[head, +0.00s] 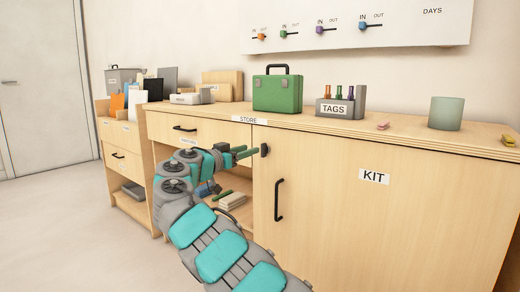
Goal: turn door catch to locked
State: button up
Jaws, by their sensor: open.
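The door catch (264,150) is a small black piece near the upper left corner of the KIT door (330,205). It looks upright, but it is too small to tell its locked or unlocked marking. The door appears closed, with a black vertical handle (279,200). My gripper (252,153) is open, its green fingers pointing right at the catch from the left. The fingertips are very close to the catch; I cannot tell whether they touch it. Nothing shows between the fingers.
The counter above holds a green case (278,93), a TAGS holder (341,103) and a pale green cup (445,113). Left of the door are a drawer (215,132) and an open shelf with stacked items (232,201). Floor at left is clear.

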aim_at(262, 146)
jog(key=x, duration=0.7)
jog(key=shift+f+p, duration=0.1)
jog(key=shift+p, duration=0.25)
jog(key=shift+s, duration=0.1)
jog(key=shift+c, duration=0.2)
grip_shut()
